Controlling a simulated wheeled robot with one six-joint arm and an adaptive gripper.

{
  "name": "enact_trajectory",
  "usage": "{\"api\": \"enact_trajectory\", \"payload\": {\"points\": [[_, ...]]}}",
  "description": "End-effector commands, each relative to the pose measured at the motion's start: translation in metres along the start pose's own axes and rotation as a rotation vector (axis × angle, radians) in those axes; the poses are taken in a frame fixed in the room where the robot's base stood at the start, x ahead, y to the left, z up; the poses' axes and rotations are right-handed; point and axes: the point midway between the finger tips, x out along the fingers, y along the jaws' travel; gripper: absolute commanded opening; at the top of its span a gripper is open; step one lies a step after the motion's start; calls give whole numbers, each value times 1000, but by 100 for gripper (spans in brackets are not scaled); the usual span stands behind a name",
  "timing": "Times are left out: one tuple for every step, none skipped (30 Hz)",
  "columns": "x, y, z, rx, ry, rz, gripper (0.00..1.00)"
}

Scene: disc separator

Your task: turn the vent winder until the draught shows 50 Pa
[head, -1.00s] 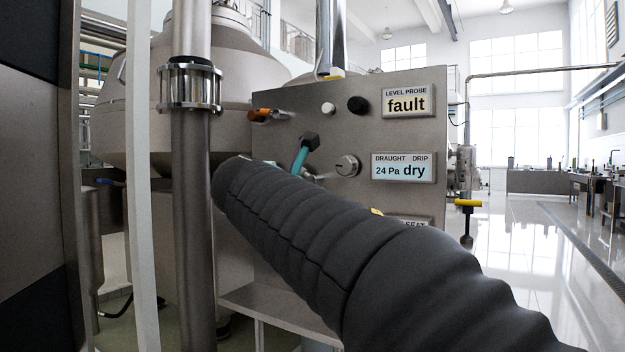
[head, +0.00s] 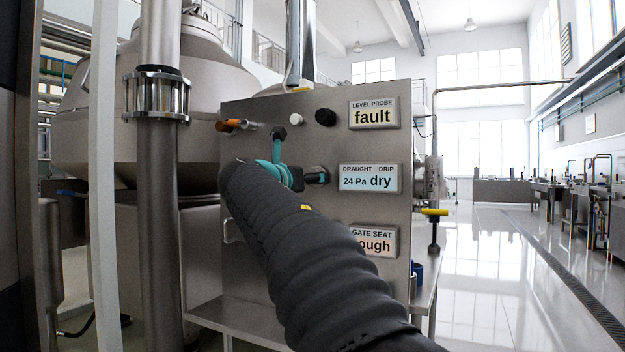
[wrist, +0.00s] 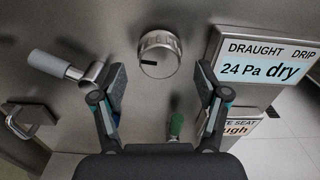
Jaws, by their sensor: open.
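The steel panel carries a draught display (head: 370,178) reading 24 Pa; it also shows in the wrist view (wrist: 264,58). A round knurled silver knob (wrist: 160,53) with a dark mark sits on the panel. A small crank with a grey grip (wrist: 47,63) sticks out to its left. The frames do not label which of these is the vent winder. My gripper (head: 299,155) is open and empty in front of the panel. In the wrist view its fingertips (wrist: 162,80) stand either side of the knob, slightly low, apart from it. My gripper mostly hides the knob in the head view.
A green handle (wrist: 176,126) shows low between my fingers. A silver latch (wrist: 18,122) is at lower left. White and black buttons (head: 326,117) and an orange-tipped fitting (head: 230,126) are higher on the panel. A steel column (head: 160,200) stands left; open floor lies right.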

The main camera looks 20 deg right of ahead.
Motion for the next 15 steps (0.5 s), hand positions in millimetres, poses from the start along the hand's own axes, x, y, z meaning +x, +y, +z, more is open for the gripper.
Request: {"api": "enact_trajectory", "payload": {"points": [[8, 0, 0, 0, 0, -1, 74], [11, 0, 1, 0, -1, -1, 74], [16, 0, 0, 0, 0, -2, 74], [18, 0, 0, 1, 0, -2, 74], [21, 0, 0, 1, 0, -1, 74], [23, 0, 0, 1, 0, 0, 74], [24, 0, 0, 1, 0, 1, 74], [26, 0, 0, 1, 0, 1, 74], [27, 0, 0, 1, 0, 1, 74], [28, 0, 0, 1, 0, 1, 74], [28, 0, 0, 1, 0, 1, 74], [28, 0, 0, 1, 0, 1, 74], [28, 0, 0, 1, 0, 1, 74], [28, 0, 0, 1, 0, 1, 74], [28, 0, 0, 1, 0, 1, 74]]}}
